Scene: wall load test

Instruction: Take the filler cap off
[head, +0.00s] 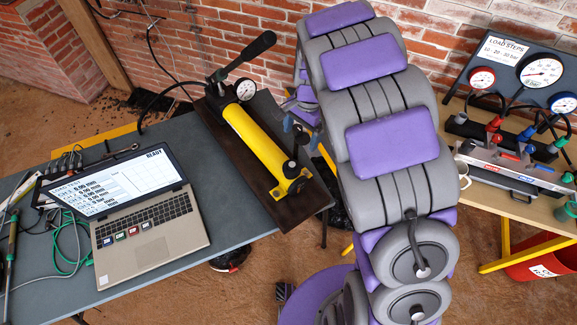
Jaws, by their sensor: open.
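The yellow hand pump (262,143) lies on a dark board at the right end of the grey table. A black upright fitting with a round top (291,168) stands at its near end; I cannot tell for sure whether this is the filler cap. My gripper (302,131) shows only in part behind my large grey and purple arm.
The pump's black lever (250,54) rises at its far end beside a pressure gauge (245,89). An open laptop (150,240) and cables are on the left. A gauge panel (525,65) and coloured fittings stand on a bench at right. A red bucket (535,262) is below.

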